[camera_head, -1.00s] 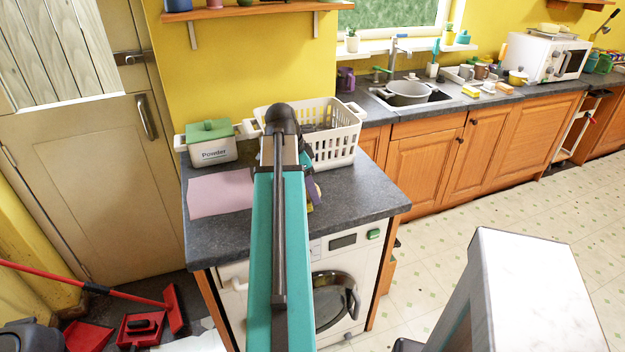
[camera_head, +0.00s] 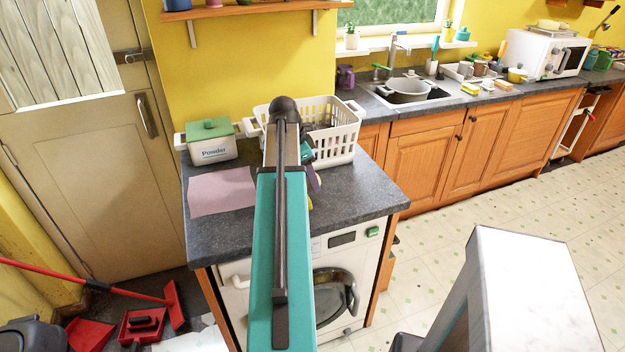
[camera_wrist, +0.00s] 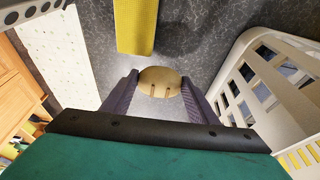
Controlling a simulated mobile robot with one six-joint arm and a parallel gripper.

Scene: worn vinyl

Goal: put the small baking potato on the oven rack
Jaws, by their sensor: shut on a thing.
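My gripper (camera_wrist: 160,85) is shut on a tan, rounded thing with a few darker marks, which looks like the small potato (camera_wrist: 160,80). The two purple fingers press it from both sides, above the dark grey worktop. In the head view my arm hides the potato and most of the gripper; only a bit of purple finger (camera_head: 314,180) shows at its right edge. I cannot make out an oven rack in either view.
A white basket (camera_head: 335,148) stands behind my gripper, and fills the right of the wrist view (camera_wrist: 262,85). A yellow object (camera_wrist: 137,25) is ahead of the fingers. A powder box (camera_head: 212,150) and pink sheet (camera_head: 222,190) are left on the worktop (camera_head: 365,195). The floor (camera_head: 430,270) at right is open.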

